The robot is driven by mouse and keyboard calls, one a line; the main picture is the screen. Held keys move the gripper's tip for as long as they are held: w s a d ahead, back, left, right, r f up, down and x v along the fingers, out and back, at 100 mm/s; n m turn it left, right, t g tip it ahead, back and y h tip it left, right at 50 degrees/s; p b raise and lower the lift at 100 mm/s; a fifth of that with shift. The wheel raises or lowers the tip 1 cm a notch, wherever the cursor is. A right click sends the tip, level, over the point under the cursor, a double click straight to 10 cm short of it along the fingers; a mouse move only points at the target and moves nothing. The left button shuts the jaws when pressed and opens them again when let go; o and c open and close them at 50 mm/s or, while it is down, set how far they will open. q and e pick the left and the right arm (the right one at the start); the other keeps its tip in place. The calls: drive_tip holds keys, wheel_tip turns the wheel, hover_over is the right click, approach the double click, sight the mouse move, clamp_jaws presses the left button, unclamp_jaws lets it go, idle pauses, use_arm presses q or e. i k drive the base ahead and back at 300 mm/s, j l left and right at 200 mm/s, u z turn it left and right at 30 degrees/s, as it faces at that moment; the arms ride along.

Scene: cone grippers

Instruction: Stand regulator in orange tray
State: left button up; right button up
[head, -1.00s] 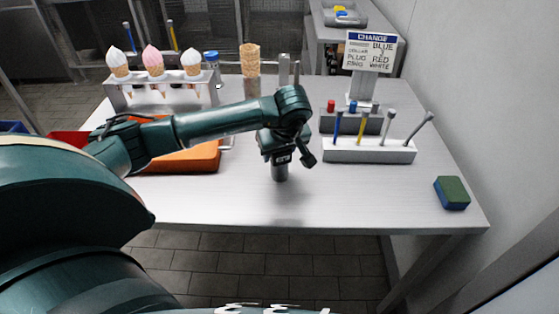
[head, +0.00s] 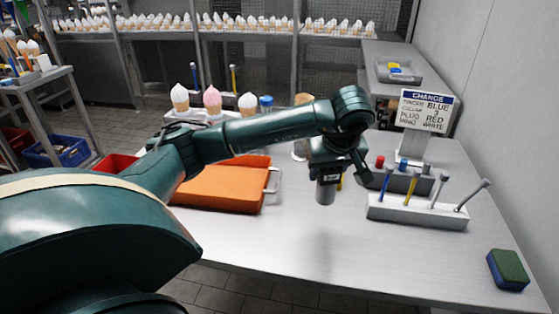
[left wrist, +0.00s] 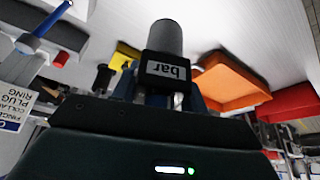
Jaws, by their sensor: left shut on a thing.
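The regulator is a grey cylinder (head: 325,192) with a black box marked "bar"; it also shows in the left wrist view (left wrist: 166,40). My left gripper (head: 328,165) is shut on it at the black box. The regulator hangs upright above the table, cylinder end down, with a faint shadow below. The orange tray (head: 215,190) lies on the table to the left of the gripper, apart from the regulator. The tray shows in the left wrist view (left wrist: 228,85) too. My left forearm passes over the tray's back part. My right gripper is not in view.
A grey rack (head: 405,212) with several coloured rods stands right of the gripper, a sign (head: 425,110) behind it. A green and blue sponge (head: 508,270) lies at the right edge. Cones (head: 212,97) stand behind my arm. The table's front middle is clear.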

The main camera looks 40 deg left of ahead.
sight(208, 183)
drive_tip(key=k+j, duration=0.1)
drive_tip(key=j, duration=0.45)
drive_tip(key=k+j, duration=0.1)
drive_tip(key=j, duration=0.45)
drive_tip(key=k+j, duration=0.1)
drive_tip(key=j, duration=0.4)
